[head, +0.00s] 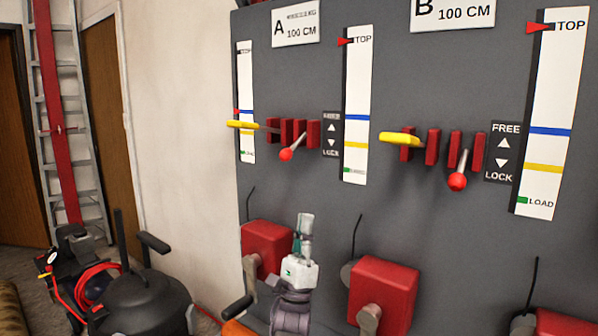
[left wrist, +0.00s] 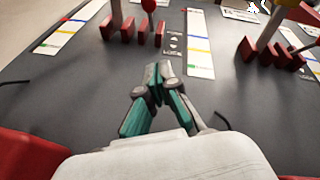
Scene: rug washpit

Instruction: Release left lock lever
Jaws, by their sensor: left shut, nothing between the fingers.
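The left lock lever (head: 286,154) has a red ball knob on a metal rod and sits among red blocks below sign A. Its knob is tilted down and left, about level with the lower, LOCK end of the small dark label (head: 331,136). In the left wrist view its red knob (left wrist: 149,5) shows at the top edge. My left gripper (head: 305,217) points up in front of the grey panel, below the lever and apart from it. Its fingers (left wrist: 158,72) are closed together with nothing between them. My right gripper is not in view.
A second red-knobbed lever (head: 457,181) stands at right beside a FREE/LOCK label (head: 502,152). Yellow handles (head: 399,139) jut out near both levers. Red boxes (head: 384,292) with cranks line the panel below. A black vacuum-like machine (head: 140,300) stands on the floor at left.

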